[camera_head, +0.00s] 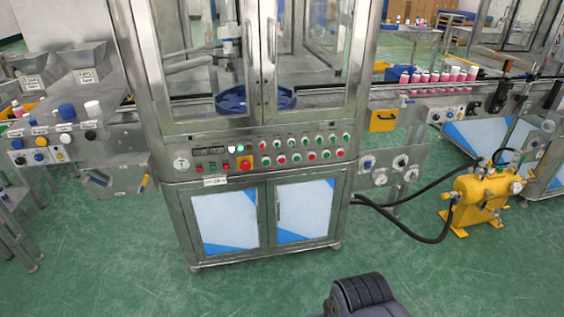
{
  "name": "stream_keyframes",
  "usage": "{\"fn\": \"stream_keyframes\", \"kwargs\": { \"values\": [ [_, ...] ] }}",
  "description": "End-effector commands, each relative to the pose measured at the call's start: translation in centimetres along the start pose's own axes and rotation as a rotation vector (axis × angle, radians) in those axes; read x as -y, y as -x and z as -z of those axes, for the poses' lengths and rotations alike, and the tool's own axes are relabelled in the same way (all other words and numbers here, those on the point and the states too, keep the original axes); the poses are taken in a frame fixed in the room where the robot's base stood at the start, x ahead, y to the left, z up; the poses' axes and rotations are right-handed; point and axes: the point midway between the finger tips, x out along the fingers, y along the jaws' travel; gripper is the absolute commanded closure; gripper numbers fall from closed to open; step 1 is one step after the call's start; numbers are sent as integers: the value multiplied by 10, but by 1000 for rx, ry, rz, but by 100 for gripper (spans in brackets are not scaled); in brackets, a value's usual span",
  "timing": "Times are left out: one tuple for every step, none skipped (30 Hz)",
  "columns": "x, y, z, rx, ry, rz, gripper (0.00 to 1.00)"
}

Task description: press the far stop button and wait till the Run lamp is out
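The control panel (215,176) runs across the front of the steel cabinet in the middle. It carries a row of small green and red buttons (296,157); their labels are too small to read, so I cannot tell which one is the far stop button. A large red mushroom button (244,163) sits on a yellow plate at the panel's left part. Just above it, a small lamp (232,149) glows whitish green; I cannot tell if it is the Run lamp. A dark grey ribbed part of my arm shows at the bottom edge, well below the panel. My gripper is not visible.
A conveyor (435,94) with several pink bottles extends to the right. A yellow pump unit (484,196) stands on the floor at right, with black hoses (410,228) running to the cabinet. Left stands a bench with hoppers (80,56). The green floor before the cabinet is clear.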

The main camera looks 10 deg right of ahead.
Motion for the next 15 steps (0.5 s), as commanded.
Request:
{"fn": "stream_keyframes", "kwargs": {
  "values": [
    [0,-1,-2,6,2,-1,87],
    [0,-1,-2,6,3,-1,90],
    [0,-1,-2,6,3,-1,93],
    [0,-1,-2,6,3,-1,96],
    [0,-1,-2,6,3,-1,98],
    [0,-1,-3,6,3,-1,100],
    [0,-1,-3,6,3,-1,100],
    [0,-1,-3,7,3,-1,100],
    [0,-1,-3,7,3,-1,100],
    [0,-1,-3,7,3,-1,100],
    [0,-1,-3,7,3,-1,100],
    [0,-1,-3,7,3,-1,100],
    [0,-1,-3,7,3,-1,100],
    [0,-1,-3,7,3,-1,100],
    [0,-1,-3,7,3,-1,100]
  ]
}}
